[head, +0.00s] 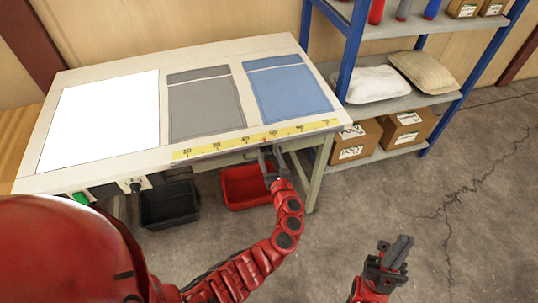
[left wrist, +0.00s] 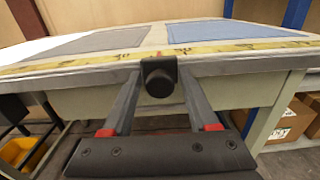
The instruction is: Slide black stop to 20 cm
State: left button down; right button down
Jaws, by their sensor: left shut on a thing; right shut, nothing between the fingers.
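The black stop (left wrist: 160,76) is a dark block with a round knob at the table's front edge, just below the yellow scale (head: 258,138). My left gripper (head: 270,155) is shut on its knob; the left wrist view shows the fingers on both sides of it. The stop stands between the scale's middle numbers, apparently just short of the 50 mark. The 20 mark (head: 187,152) is near the scale's left end. My right gripper (head: 396,252) is shut and empty, over the floor at the lower right, away from the table.
A white sheet (head: 100,120), a grey pillowcase (head: 205,105) and a blue pillowcase (head: 288,90) lie on the table. Red (head: 246,188) and black (head: 168,205) bins stand below. A blue-framed shelf (head: 352,45) holds pillows and boxes. The edge left of the stop looks clear.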

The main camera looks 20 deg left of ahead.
pick_arm(q)
jog(key=s+a+p, duration=0.1)
jog(key=s+a, duration=0.1)
jog(key=a, duration=0.1)
jog(key=s+a+p, duration=0.1)
jog(key=s+a, duration=0.1)
jog(key=a, duration=0.1)
jog(key=s+a+p, duration=0.1)
jog(key=s+a, duration=0.1)
jog(key=a, duration=0.1)
jog(key=s+a, duration=0.3)
jog(key=a, duration=0.1)
jog(key=s+a, duration=0.2)
jog(key=a, duration=0.2)
jog(key=s+a, duration=0.3)
jog(key=a, duration=0.1)
jog(key=shift+s+a+f, duration=0.1)
jog(key=shift+s+a, duration=0.15)
jog(key=shift+s, duration=0.05)
jog(key=shift+s+a+b, duration=0.1)
jog(key=shift+a+b, duration=0.15)
jog(key=shift+b, duration=0.05)
jog(key=c, duration=0.6)
grip_release()
jog(key=shift+o, duration=0.4)
jog(key=shift+s+a, duration=0.1)
